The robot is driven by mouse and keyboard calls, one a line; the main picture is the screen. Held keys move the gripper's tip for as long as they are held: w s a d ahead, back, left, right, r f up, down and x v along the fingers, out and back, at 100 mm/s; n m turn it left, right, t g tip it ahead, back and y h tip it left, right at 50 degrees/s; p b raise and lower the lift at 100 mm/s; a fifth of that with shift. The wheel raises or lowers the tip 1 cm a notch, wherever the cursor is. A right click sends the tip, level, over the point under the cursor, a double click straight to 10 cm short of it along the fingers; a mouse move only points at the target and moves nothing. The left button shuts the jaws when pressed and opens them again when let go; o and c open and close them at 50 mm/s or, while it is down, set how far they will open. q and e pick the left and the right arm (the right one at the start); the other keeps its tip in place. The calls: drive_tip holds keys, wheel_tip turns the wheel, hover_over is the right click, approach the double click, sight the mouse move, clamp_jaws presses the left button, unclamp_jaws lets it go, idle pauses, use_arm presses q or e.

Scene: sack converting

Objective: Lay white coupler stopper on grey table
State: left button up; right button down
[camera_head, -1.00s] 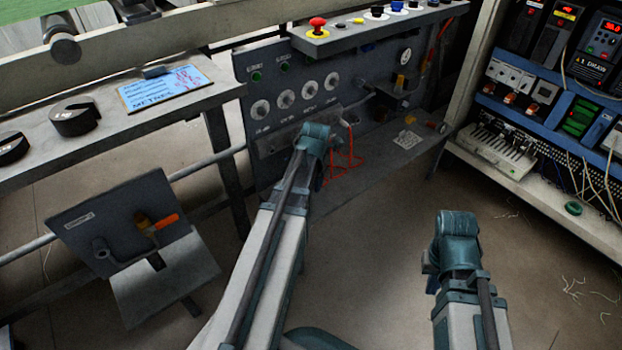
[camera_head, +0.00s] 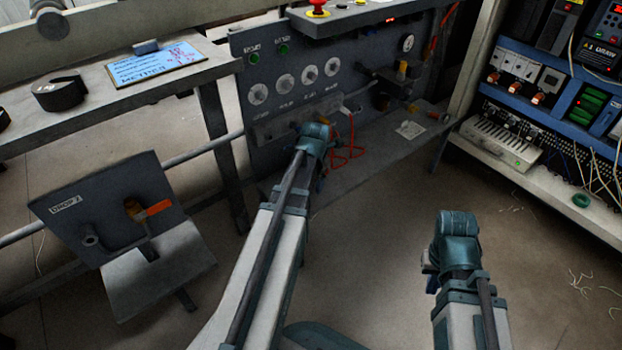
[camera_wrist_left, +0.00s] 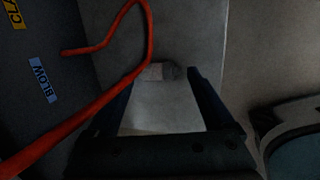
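In the left wrist view, the two dark fingers of my left gripper (camera_wrist_left: 168,75) stand apart over a pale grey surface. A small whitish-grey piece (camera_wrist_left: 158,72) shows between the fingertips; I cannot tell whether it is the white coupler stopper or whether a finger touches it. In the head view my left wrist hides that gripper's fingers in front of the panel. My right gripper (camera_head: 429,271) is mostly hidden by its own wrist, over the floor. A grey table (camera_head: 120,100) stands at the left, with a blue-and-white card (camera_head: 157,64) on it.
A dark panel (camera_head: 300,75) with several round dials stands beyond my left arm, with a grey shelf (camera_head: 385,150) below it. A red hose (camera_wrist_left: 110,90) crosses the left wrist view. A tilted plate stand (camera_head: 110,215) is at lower left. An electrical rack (camera_head: 550,110) stands right.

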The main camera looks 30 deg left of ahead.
use_arm(q)
drive_tip(key=shift+o, duration=0.6)
drive_tip(key=shift+r, duration=0.15)
drive_tip(key=p+v, duration=1.3)
drive_tip(key=shift+s+r, duration=0.15)
drive_tip(key=shift+r, duration=0.1)
drive_tip(key=shift+d, duration=0.1)
